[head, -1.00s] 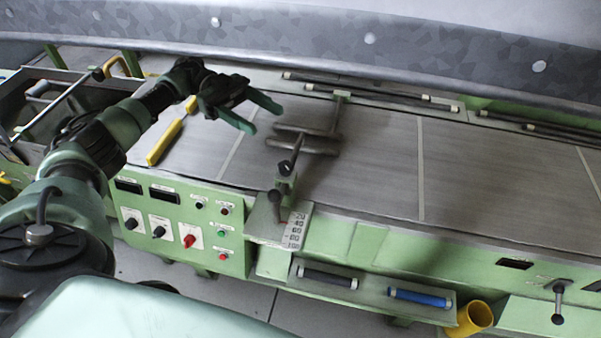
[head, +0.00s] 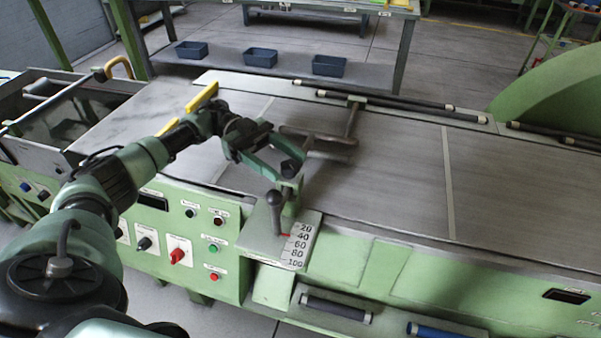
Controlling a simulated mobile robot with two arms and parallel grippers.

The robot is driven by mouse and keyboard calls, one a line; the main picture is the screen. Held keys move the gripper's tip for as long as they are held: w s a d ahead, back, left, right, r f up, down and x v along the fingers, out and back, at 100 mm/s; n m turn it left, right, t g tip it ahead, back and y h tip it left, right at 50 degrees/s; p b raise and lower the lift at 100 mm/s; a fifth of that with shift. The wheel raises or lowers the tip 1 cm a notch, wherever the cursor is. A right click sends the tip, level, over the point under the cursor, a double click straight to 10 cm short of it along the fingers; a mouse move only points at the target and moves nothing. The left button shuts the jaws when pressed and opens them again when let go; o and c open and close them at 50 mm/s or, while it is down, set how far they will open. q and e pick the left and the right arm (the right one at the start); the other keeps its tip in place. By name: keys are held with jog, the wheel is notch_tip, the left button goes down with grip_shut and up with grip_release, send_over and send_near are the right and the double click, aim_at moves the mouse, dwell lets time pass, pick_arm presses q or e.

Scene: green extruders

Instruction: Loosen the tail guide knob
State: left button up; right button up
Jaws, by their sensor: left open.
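The tail guide (head: 322,140) is a grey metal bar frame lying over the conveyor bed. At its near end, a dark knob (head: 290,169) sits on a green post (head: 289,195) at the bed's front edge. My left gripper (head: 287,168) is open, with its green fingers reaching down to the knob. In the picture the fingertips lie on either side of the knob; I cannot tell whether they touch it. My right gripper is not in view.
A dark ball-topped lever (head: 275,203) stands just in front of the post, beside a numbered scale plate (head: 301,240). A control panel (head: 185,240) is below left. A yellow bar (head: 202,97) lies behind my arm. The bed to the right is clear.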

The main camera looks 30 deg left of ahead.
aim_at(297, 172)
pick_arm(q)
jog(key=p+x, duration=0.1)
jog(key=x, duration=0.3)
jog(key=shift+s+d+r, duration=0.1)
jog(key=shift+r, duration=0.05)
jog(key=shift+s+d+p, duration=0.1)
jog(key=shift+d+p, duration=0.25)
jog(key=shift+d, duration=0.2)
grip_shut()
